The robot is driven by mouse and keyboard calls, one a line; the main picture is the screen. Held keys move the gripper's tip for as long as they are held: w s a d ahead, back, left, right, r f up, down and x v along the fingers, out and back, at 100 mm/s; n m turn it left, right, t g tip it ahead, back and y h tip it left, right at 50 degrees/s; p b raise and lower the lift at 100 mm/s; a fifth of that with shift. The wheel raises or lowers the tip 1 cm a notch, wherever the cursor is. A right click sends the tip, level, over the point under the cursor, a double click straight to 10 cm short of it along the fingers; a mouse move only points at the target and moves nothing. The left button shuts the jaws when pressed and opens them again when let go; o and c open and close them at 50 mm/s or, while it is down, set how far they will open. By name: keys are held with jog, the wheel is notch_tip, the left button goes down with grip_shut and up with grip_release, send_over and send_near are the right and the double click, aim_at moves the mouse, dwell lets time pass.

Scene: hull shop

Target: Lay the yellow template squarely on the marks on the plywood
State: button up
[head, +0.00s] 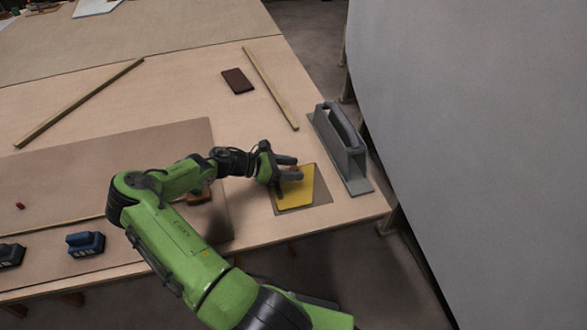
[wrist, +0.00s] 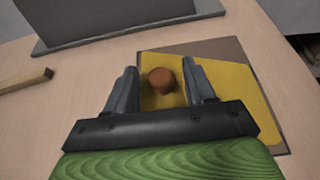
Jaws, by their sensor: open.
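The yellow template (head: 296,190) lies flat on a darker brownish square patch (head: 323,195) near the table's right corner. It also shows in the wrist view (wrist: 238,88), with a round brown knob (wrist: 162,80) standing on it. The patch (wrist: 200,47) shows past the template's upper edge, and a narrow strip shows at the right. My gripper (head: 290,168) is over the template. In the wrist view my gripper (wrist: 160,84) is open, with one finger on each side of the knob and gaps between. Whether the template sits squarely on marks cannot be told; no marks are distinguishable.
A grey tool with a long handle (head: 342,145) stands just right of the template, near the table edge. Two wooden strips (head: 270,88) (head: 80,104) and a dark brown block (head: 237,81) lie farther back. Blue (head: 86,243) and black blocks lie at left. A large grey hull surface (head: 470,130) rises at right.

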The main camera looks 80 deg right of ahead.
jog(key=p+v, duration=0.2)
jog(key=v, duration=0.8)
jog(key=shift+w+a+r, duration=0.1)
jog(key=shift+a, duration=0.05)
jog(key=shift+w+a+r, duration=0.1)
jog(key=shift+w+a, duration=0.15)
jog(key=shift+w, duration=0.1)
jog(key=w+a+r+m+t+y, duration=0.2)
jog(key=w+a+r+t, duration=0.15)
jog(key=a, duration=0.45)
jog(key=w+a+r+m+t+y, duration=0.1)
jog(key=w+a+r+t, duration=0.1)
jog(key=a+r+t, duration=0.35)
jog(key=w+a+r+m+t+y, duration=0.2)
jog(key=a, duration=0.7)
jog(key=s+a+r+t, duration=0.3)
jog(key=s+a+r, duration=0.1)
jog(key=a, duration=0.4)
jog(key=s+a+r+m+t+y, duration=0.1)
jog(key=s+a+r+t, duration=0.2)
jog(key=a, duration=0.6)
jog(key=shift+s+r+y, duration=0.3)
jog(key=shift+s+r, duration=0.55)
jog(key=shift+s, duration=0.2)
